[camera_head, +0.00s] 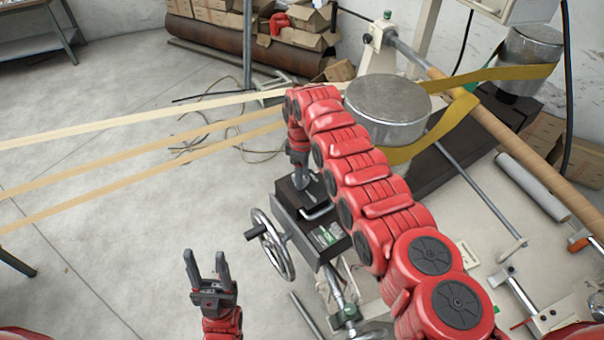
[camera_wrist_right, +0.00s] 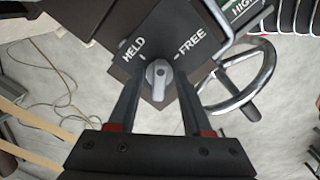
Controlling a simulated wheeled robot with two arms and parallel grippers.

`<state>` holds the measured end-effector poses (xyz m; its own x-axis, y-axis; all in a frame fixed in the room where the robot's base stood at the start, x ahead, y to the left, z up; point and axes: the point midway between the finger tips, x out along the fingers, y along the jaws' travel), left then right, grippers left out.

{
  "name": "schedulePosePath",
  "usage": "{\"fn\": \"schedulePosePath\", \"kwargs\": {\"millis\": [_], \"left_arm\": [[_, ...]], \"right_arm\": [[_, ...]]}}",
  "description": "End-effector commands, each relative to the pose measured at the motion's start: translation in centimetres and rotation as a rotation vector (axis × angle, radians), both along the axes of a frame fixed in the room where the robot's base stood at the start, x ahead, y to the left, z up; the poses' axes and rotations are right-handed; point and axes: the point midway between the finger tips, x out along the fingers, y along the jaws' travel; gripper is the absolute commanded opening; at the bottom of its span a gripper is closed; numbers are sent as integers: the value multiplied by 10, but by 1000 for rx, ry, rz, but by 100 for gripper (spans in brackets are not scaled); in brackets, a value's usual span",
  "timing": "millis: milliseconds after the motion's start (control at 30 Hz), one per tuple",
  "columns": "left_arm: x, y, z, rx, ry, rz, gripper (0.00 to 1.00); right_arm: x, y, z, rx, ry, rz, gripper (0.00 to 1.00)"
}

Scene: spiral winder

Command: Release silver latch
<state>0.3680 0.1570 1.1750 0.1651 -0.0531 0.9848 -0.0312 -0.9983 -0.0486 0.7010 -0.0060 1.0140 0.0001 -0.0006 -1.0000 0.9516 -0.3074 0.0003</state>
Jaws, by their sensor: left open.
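In the right wrist view, the silver latch (camera_wrist_right: 158,78) is a small knob with a raised lever on a dark plate marked HELD and FREE. Its lever stands roughly upright in the picture; I cannot tell which mark it points to. My right gripper (camera_wrist_right: 160,88) is open, one finger on each side of the latch, with gaps showing between. In the head view, my right gripper (camera_head: 299,178) points down at the dark box (camera_head: 312,222), and the latch is not clearly seen. My left gripper (camera_head: 208,268) is open and empty above the floor.
A handwheel (camera_head: 272,246) sits on the box's left side. A metal drum (camera_head: 388,106) with a yellow belt (camera_head: 440,128) stands behind my right arm. Tan strips (camera_head: 130,153) cross at left. The floor (camera_head: 110,255) around my left gripper is clear.

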Motion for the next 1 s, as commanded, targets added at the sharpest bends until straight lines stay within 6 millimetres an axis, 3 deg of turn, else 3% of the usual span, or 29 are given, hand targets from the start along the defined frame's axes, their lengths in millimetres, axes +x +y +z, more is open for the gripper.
{"fn": "schedulePosePath", "kwargs": {"millis": [33,267,667,1000], "left_arm": [[0,0,0,0,0,0,50],[0,0,0,0,0,0,50],[0,0,-2,0,0,0,50],[0,0,-25,0,0,0,50]], "right_arm": [[0,0,0,0,0,0,41],[0,0,0,0,0,0,0],[0,0,0,1,-1,-16,0],[1,1,-3,3,-5,-187,0]]}}
